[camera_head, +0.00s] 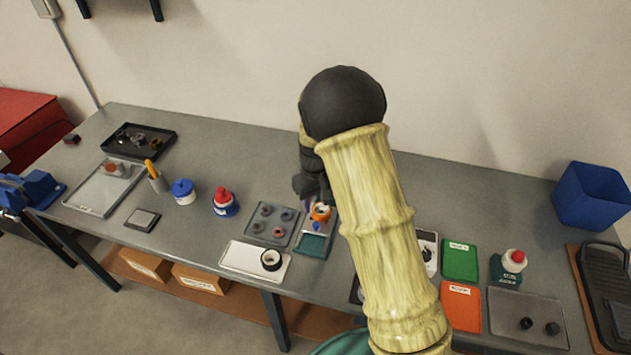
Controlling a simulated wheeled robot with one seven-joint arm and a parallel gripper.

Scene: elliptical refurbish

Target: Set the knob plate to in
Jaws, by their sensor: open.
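My arm reaches across the middle of the bench, and my gripper (311,198) points down, open, over a small plate with a teal front (313,243). An orange ring-shaped part (321,212) and a small blue part (316,226) show on that plate, right by the fingertips. I cannot tell whether the fingers touch the orange part. Beside it on the left lies a grey plate with several round knob-like pieces (272,224). A light panel with a dark knob (428,247) is partly hidden behind my arm. No readable label tells which one is the knob plate.
A white tray with a black ring (240,261) lies in front. Blue-capped (183,190) and red-capped (222,200) containers stand left. Green (460,260) and orange (461,305) trays, a red-topped item (513,262) and a blue bin (592,196) are right.

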